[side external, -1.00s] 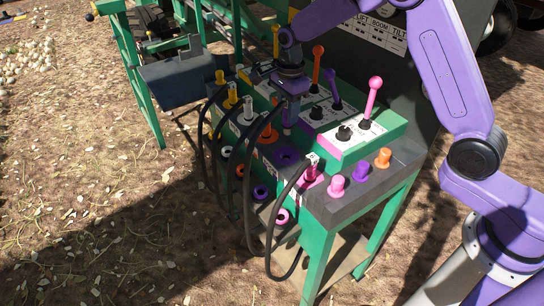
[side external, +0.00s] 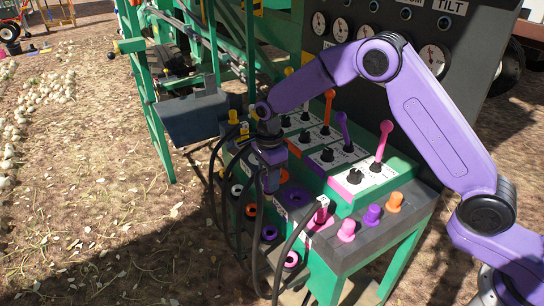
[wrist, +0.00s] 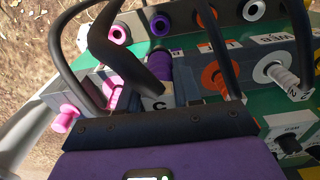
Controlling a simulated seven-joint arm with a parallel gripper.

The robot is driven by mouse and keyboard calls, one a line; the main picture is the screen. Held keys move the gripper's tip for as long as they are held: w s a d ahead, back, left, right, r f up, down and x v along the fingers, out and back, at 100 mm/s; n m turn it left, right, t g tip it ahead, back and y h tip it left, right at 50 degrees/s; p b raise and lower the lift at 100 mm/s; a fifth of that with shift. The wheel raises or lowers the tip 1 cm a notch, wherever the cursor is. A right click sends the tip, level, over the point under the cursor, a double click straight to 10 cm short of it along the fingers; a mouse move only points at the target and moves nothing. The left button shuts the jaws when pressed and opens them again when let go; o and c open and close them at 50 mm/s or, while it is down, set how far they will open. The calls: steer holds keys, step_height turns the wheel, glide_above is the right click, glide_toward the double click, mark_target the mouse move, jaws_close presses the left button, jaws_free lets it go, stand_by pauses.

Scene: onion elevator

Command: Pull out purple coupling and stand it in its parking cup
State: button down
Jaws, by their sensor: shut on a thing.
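My gripper (side external: 271,168) is shut on the purple coupling, above the front edge of the green console. In the wrist view the coupling (wrist: 159,66) has a ribbed purple body and a pale end marked C, with a black hose bending over it. A purple ring-shaped port (side external: 299,197) is on the console top, right of the gripper. A purple ring-shaped cup (side external: 269,233) sits on the sloping front face, below the gripper; it also shows in the wrist view (wrist: 160,25), just beyond the coupling. A gap between coupling and cup cannot be judged.
A pink coupling (side external: 321,215) with a black hose stands to the right. Pink (side external: 347,230), purple (side external: 373,213) and orange (side external: 395,201) caps line the console's right end. Several black hoses hang in front. Coloured levers (side external: 384,140) rise behind.

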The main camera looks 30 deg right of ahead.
step_height(320, 180, down, 13)
steer(key=shift+f, duration=0.15)
stand_by(0.7)
steer(key=shift+f, duration=1.6)
stand_by(2.6)
stand_by(0.5)
steer(key=shift+c, duration=1.5)
jaws_free()
step_height(320, 180, up, 7)
